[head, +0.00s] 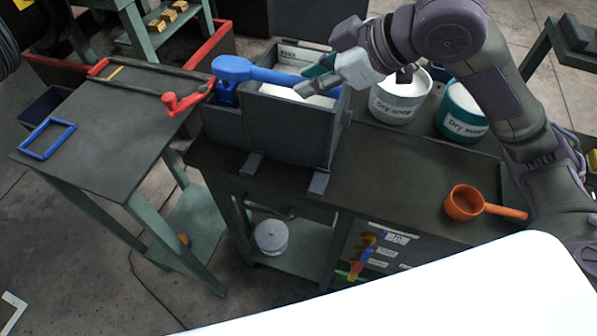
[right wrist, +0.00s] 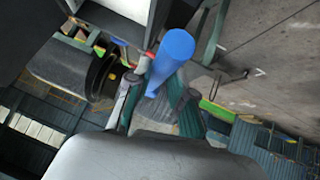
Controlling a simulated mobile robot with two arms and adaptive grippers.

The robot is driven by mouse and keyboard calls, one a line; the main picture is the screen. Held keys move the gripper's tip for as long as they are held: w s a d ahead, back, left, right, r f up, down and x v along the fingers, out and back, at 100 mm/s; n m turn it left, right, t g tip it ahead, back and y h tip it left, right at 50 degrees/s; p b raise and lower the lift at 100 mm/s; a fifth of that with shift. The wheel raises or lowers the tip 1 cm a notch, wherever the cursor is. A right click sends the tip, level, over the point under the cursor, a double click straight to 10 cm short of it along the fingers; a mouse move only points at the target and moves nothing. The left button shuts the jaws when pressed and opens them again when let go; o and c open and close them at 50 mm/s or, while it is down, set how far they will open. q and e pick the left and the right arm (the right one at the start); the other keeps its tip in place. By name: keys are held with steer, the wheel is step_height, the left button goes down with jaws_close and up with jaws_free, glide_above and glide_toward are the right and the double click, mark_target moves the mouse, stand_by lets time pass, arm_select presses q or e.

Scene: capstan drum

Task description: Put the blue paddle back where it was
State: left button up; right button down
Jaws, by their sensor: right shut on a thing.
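The blue paddle (head: 262,75) lies nearly level over the top of a grey open box (head: 270,132), its broad rounded end to the left, past the box's left part. My right gripper (head: 312,80) is shut on its handle at the right, above the box. I cannot tell whether the paddle touches the box rim. My left gripper is not in view.
Two labelled buckets, one white (head: 398,98) and one teal (head: 460,110), stand right of the box. An orange scoop (head: 468,204) lies on the bench's right. A blue frame (head: 46,139) and a red-ended tool (head: 184,103) lie on the left table. The bench front is clear.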

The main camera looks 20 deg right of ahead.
step_height(320, 180, down, 24)
steer(key=shift+f, duration=0.1)
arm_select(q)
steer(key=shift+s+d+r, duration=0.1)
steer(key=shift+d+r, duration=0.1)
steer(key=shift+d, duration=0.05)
arm_select(e)
steer(key=shift+f, duration=0.25)
steer(key=shift+f, duration=0.25)
steer(key=shift+f, duration=0.15)
steer(key=c, duration=1)
jaws_free()
